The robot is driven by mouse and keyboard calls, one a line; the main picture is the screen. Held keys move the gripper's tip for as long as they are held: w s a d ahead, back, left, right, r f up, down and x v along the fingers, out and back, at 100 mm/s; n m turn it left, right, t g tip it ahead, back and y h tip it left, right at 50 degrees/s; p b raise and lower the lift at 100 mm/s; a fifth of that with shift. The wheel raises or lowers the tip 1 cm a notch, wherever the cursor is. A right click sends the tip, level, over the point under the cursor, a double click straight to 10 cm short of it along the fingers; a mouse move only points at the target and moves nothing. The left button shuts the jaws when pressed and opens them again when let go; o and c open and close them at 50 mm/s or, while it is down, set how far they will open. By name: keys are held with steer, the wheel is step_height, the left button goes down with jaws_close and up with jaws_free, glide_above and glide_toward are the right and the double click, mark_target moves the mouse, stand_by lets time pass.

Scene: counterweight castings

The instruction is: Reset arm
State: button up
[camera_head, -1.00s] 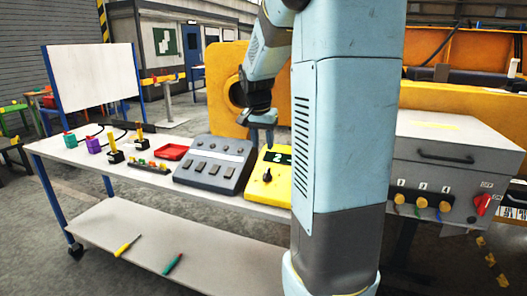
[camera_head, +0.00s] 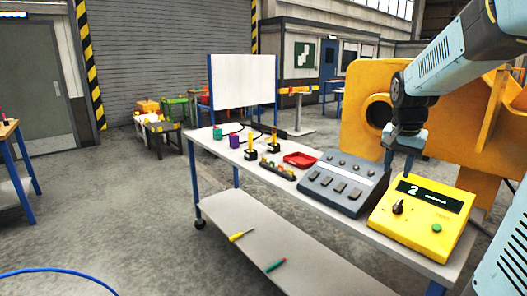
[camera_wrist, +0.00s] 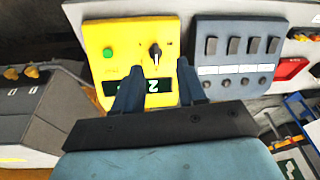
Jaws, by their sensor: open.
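My gripper (camera_head: 404,153) hangs above the bench, by the back edge of the yellow box, in the head view. In the wrist view my gripper (camera_wrist: 156,78) shows two dark fingers spread apart with nothing between them. Beyond the fingers lies the yellow box (camera_head: 425,243) with a black knob, a green button and a display showing 2. It also shows in the wrist view (camera_wrist: 115,33). My arm reaches in from the upper right in the head view.
A grey switch panel (camera_head: 318,192) stands left of the yellow box on the bench (camera_head: 221,164). A red tray (camera_head: 300,160) and small coloured parts lie further left. A large yellow casting (camera_head: 362,77) stands behind. A grey box (camera_wrist: 37,110) shows at left in the wrist view.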

steer(key=s+a+n+t, duration=0.1)
steer(key=s+a+n, duration=0.3)
steer(key=s, duration=0.5)
steer(key=s+a+r+n+t+y, duration=0.1)
steer(key=s+a+n, duration=0.3)
steer(key=s+a, duration=0.5)
steer(key=shift+s+r+t, duration=0.2)
steer(key=shift+s+t, duration=0.3)
steer(key=shift+s, duration=0.05)
steer(key=shift+c, duration=0.4)
jaws_close()
stand_by(0.4)
stand_by(1.4)
